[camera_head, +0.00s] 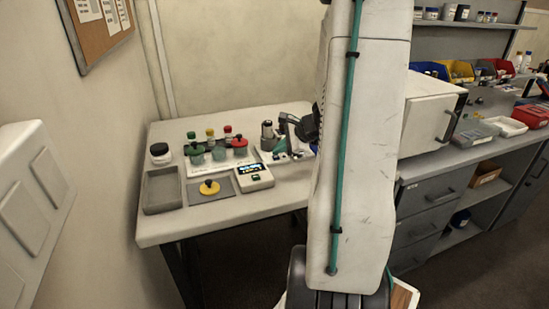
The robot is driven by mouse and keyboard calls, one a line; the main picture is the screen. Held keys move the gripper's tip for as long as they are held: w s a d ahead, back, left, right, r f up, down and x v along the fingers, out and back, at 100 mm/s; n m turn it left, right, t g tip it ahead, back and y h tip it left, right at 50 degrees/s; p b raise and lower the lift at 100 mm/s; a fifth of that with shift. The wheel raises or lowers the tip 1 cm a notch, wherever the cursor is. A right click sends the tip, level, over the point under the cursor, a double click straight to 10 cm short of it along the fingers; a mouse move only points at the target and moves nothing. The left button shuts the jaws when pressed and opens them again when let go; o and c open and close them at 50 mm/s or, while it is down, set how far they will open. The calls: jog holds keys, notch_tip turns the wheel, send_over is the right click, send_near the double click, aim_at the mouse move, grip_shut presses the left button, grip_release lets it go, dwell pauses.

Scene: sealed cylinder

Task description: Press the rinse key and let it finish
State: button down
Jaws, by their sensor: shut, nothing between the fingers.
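A small pale device (253,178) with a lit display stands near the front right of the white table. Its keys are too small to make out, so I cannot tell which one is the rinse key. A grey cylinder with a dark top (268,135) stands upright at the table's back right. My gripper (283,155) is small and partly hidden by my arm, close beside that cylinder and behind the device. It is shut and empty. I cannot tell whether it touches anything.
Left of the device are a yellow-knobbed piece on a grey pad (222,187), a grey tray (162,190) and a black-lidded jar (160,154). Several coloured-lid jars stand on a white rack (193,166) behind. My arm hides the table's right end. A cabinet bench (425,165) stands right.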

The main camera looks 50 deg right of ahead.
aim_at(279, 157)
jog(key=shift+f, duration=0.35)
dwell(0.3)
jog(key=shift+r, duration=0.8)
jog(key=shift+r, duration=2.5)
